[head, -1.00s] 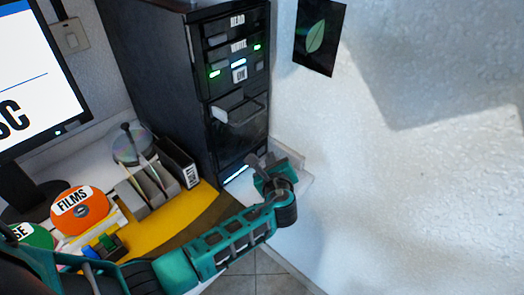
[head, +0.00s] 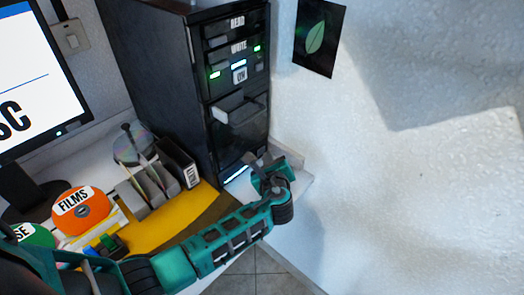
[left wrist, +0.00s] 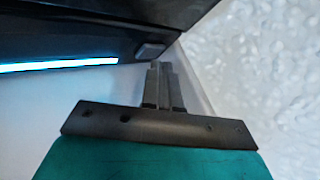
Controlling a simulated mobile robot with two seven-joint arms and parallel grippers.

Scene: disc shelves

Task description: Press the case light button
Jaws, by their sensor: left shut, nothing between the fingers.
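The black computer case (head: 150,85) stands at the back of the desk. A lit white-blue strip (head: 236,174) glows low on its front and also shows in the left wrist view (left wrist: 60,65). A small grey button (left wrist: 150,50) sits at the right end of that strip in the left wrist view. In the head view my gripper hides that spot. My left gripper (head: 249,158) is shut and empty, low in front of the case. Its fingertips (left wrist: 160,67) are just below the button; I cannot tell whether they touch it. My right gripper is not in view.
An open drawer (head: 236,112) juts from the case above my gripper. A white wall (head: 410,170) stands close on the right. A black bin (head: 178,163), an orange FILMS disc holder (head: 80,213) and a monitor (head: 40,80) are on the left.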

